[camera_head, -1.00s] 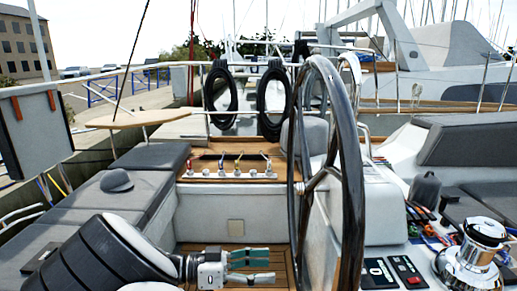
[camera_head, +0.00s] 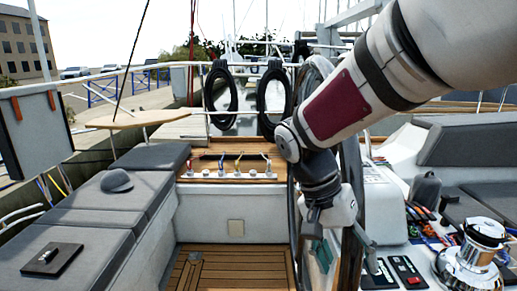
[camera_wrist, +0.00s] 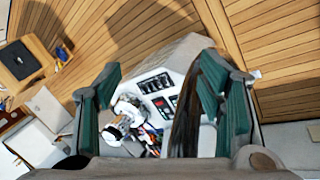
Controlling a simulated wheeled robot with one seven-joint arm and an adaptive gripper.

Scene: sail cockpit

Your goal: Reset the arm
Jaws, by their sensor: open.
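My gripper (camera_head: 340,243) hangs pointing down in front of the steering wheel (camera_head: 352,170), with my arm reaching in from the upper right. In the wrist view the two green-padded fingers of my gripper (camera_wrist: 160,68) stand wide apart, with nothing held between them. The dark rim of the steering wheel (camera_wrist: 187,115) shows between the fingers, close to the right one. Whether the gripper touches the wheel I cannot tell. My arm hides much of the wheel's upper part.
A chrome winch (camera_head: 476,255) and a switch panel (camera_head: 408,270) are at the lower right. A grey cushioned bench (camera_head: 90,222) lies at the left, with a dark pad (camera_head: 52,260) on it. Several levers (camera_head: 236,168) stand at the back. The wooden floor (camera_head: 225,275) is clear.

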